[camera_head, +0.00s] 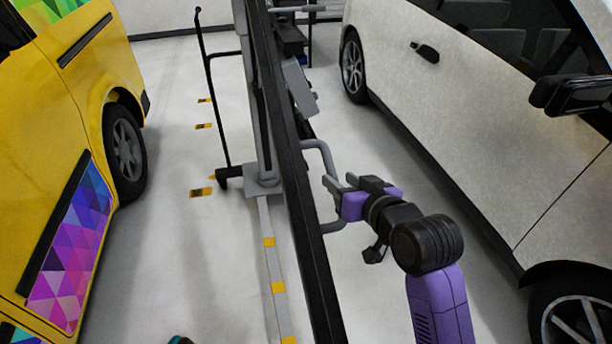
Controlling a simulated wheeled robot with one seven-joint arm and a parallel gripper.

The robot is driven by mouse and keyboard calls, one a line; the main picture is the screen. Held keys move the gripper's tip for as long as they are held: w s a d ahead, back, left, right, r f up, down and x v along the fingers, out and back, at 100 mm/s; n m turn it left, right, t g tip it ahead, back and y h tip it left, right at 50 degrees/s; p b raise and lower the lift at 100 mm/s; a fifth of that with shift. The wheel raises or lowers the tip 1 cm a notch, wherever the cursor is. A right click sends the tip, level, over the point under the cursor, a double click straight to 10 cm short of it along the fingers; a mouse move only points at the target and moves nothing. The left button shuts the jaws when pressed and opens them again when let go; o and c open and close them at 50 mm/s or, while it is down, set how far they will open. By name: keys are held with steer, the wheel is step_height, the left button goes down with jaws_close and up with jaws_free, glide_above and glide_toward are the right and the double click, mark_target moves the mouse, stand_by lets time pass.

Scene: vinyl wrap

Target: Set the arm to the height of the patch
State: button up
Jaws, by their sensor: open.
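A tall black beam (290,190) runs down the middle of the view, with a grey bent-tube handle (322,150) on its right side. The beam stands by a grey upright with a grey foot (262,183). My gripper (348,181), with purple and black parts, is open at the handle. Its fingers overlap the handle's middle in the picture; I cannot tell whether they touch it or straddle it. A multicoloured patch of triangles (75,245) is on the side of the yellow van (75,120) at left. Which part is the adjustable arm is unclear.
A white car (470,130) stands close on the right. A thin black pole (212,90) rises left of the upright. A grey floor strip with yellow marks (273,265) runs along the floor. Open floor (190,270) lies between the van and the beam.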

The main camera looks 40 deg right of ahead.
steer(key=shift+w+f, duration=0.1)
steer(key=shift+f, duration=0.1)
steer(key=x, duration=0.7)
steer(key=shift+f, duration=0.15)
steer(key=shift+w, duration=0.15)
steer(key=shift+c, duration=0.4)
jaws_close()
stand_by(0.7)
